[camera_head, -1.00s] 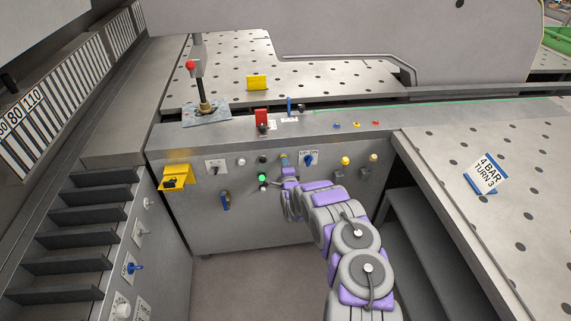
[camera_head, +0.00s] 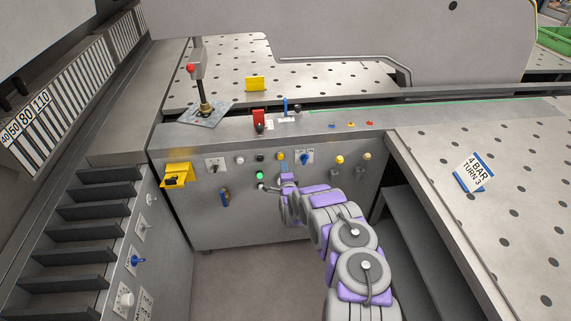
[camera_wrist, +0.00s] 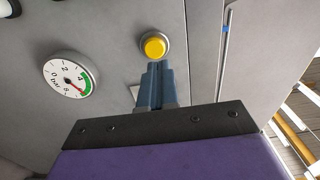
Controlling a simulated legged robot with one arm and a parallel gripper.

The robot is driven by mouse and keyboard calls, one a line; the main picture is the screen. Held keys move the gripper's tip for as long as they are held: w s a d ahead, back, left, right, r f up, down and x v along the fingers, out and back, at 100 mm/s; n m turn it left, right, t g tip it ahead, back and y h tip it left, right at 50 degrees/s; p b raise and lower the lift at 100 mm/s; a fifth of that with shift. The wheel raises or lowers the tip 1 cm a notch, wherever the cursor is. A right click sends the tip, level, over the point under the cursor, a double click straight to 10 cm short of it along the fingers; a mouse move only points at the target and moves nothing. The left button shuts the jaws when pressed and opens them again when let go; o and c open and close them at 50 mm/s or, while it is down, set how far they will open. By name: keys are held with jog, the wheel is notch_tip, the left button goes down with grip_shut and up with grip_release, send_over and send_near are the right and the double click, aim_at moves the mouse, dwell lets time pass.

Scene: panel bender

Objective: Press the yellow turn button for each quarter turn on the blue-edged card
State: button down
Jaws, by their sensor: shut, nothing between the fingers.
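The yellow turn button (camera_wrist: 155,46) is a round domed button in a metal ring. In the wrist view it is just beyond the fingertips. In the head view a yellow button (camera_head: 281,156) sits on the front panel right above my gripper (camera_head: 284,170). My gripper (camera_wrist: 156,68) is shut and empty, its blue-grey fingers together below the button. A small gap shows between the tips and the button; depth is hard to judge. The blue-edged card (camera_head: 473,172) lies on the right table and reads "4 BAR TURN 3".
A gauge (camera_wrist: 71,78) marked in bar is left of the button, its red needle near the green band. Panel neighbours are a lit green button (camera_head: 259,175), a blue switch (camera_head: 305,157) and another yellow button (camera_head: 340,160).

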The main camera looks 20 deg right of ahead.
jog(key=f+p+v, duration=0.1)
jog(key=p+v, duration=0.1)
jog(key=v, duration=0.7)
jog(key=shift+a, duration=0.2)
jog(key=shift+w, duration=0.15)
dwell(0.4)
